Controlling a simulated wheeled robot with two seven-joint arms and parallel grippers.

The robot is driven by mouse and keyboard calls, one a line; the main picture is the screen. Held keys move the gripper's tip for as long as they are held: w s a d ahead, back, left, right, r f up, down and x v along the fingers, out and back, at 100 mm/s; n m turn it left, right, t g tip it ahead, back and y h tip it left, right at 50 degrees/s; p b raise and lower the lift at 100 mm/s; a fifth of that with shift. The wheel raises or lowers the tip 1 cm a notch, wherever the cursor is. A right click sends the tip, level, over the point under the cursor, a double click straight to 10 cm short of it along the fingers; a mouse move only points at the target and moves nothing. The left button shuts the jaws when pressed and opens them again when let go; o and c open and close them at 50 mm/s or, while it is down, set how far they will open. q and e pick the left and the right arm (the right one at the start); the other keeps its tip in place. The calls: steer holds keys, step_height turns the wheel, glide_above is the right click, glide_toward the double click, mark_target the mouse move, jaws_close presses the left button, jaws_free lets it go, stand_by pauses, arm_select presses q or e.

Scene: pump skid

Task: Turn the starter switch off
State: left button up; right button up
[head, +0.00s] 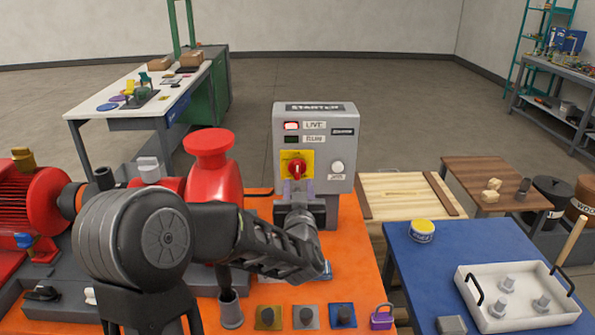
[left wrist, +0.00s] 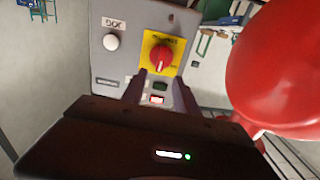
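The grey starter box (head: 314,130) stands upright at the orange skid's far edge. Its red rotary switch (head: 297,168) sits on a yellow plate; its handle looks roughly vertical in the head view. The LIVE lamp (head: 291,126) is lit red, and the RUN lamp (head: 291,139) is dark. My left gripper (head: 298,189) is in front of the box, just below the switch. In the left wrist view, which is turned over, the switch (left wrist: 162,56) lies just beyond the spread fingertips of my left gripper (left wrist: 160,78). Nothing shows between the fingers. My right gripper is out of view.
A white button (head: 337,167) sits right of the switch. A large red valve or pump part (head: 211,160) stands close to the left of my arm. A blue table (head: 420,270) with a white tray (head: 470,305) is at right. Open floor lies behind the box.

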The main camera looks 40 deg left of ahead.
mark_target(297, 168)
arm_select(q)
steer(key=p+x, duration=0.2)
steer(key=x, duration=0.5)
steer(key=shift+w+a, duration=0.2)
steer(key=shift+a, duration=0.05)
steer(key=shift+c, duration=0.2)
jaws_close()
